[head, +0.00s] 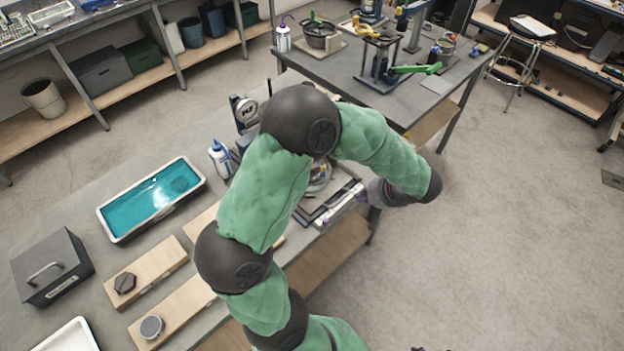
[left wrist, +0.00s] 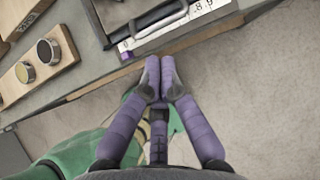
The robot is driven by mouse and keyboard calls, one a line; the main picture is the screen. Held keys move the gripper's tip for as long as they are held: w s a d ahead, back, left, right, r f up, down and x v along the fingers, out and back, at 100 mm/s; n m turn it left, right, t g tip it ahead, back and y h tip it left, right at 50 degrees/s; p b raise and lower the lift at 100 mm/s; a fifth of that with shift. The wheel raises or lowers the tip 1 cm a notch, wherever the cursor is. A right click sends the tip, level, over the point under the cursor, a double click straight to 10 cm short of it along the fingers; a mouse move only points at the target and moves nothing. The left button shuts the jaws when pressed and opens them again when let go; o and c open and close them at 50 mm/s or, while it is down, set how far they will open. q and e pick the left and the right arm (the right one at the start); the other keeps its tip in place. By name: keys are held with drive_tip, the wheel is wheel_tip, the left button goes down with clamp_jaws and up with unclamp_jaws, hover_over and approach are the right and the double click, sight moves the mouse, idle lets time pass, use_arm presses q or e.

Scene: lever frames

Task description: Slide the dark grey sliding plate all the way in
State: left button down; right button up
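My left gripper (left wrist: 160,78) has its purple fingers together with nothing seen between the tips. They are just off the table's front edge, apart from the fixture. In the head view the left gripper (head: 373,190) is at the right of the fixture frame (head: 340,205). My arm hides much of the fixture there. My right gripper is not clearly seen.
On the same table are a teal-filled tray (head: 150,200), a dark box with a handle (head: 50,265), wooden boards (head: 148,272) with knobs, and a bottle (head: 221,158). A second table (head: 420,100) holds tools. The floor (head: 520,230) at right is clear.

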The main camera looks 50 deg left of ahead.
use_arm(q)
drive_tip(key=shift+w+b+x, duration=0.25)
drive_tip(key=shift+b+x, duration=2.15)
drive_tip(key=shift+x, duration=1.55)
drive_tip(key=shift+s+a, duration=0.3)
drive_tip(key=shift+a, duration=1.6)
drive_tip(key=shift+s+a, duration=0.3)
drive_tip(key=shift+a, duration=1.6)
drive_tip(key=shift+s+a, duration=0.3)
drive_tip(key=shift+a, duration=1.65)
drive_tip(key=shift+s+a+p, duration=0.15)
drive_tip(key=shift+a, duration=1.25)
drive_tip(key=shift+s+a+p, duration=0.15)
drive_tip(key=shift+a, duration=1.25)
drive_tip(key=shift+s+a+p, duration=0.15)
drive_tip(key=shift+a, duration=1.25)
drive_tip(key=shift+d, duration=0.1)
drive_tip(key=shift+w+d+r+p, duration=0.1)
drive_tip(key=shift+d+r+p, duration=0.35)
drive_tip(key=shift+d, duration=0.55)
drive_tip(key=shift+w+d+r+p, duration=0.1)
drive_tip(key=shift+d+r+p, duration=0.3)
drive_tip(key=shift+d, duration=0.6)
drive_tip(key=shift+w+d+r+p, duration=0.1)
drive_tip(key=shift+d+r+p, duration=0.2)
drive_tip(key=shift+d+r, duration=0.5)
drive_tip(key=shift+d+f, duration=0.1)
drive_tip(key=shift+f, duration=0.1)
